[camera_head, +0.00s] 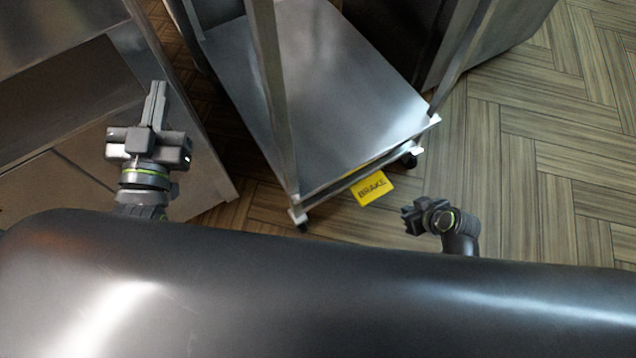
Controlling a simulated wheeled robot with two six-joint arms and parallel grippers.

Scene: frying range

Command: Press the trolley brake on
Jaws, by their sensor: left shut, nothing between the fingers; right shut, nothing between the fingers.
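The trolley (325,85) is a metal frame with a flat shelf and corner posts, standing on small castors in the upper middle of the head view. The yellow brake pedal (372,188), marked "BRAKE", sticks out low from its near edge, between the two near castors. My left gripper (155,100) is shut and empty, well to the left of the trolley and over the steel counter side. My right gripper (408,217) is shut and empty, to the right of and nearer than the brake pedal, apart from it.
A steel counter with a lower shelf (70,100) stands at the left, close to the trolley. Another steel unit (500,40) stands behind the trolley at the upper right. The wood-pattern floor (545,150) at the right is clear.

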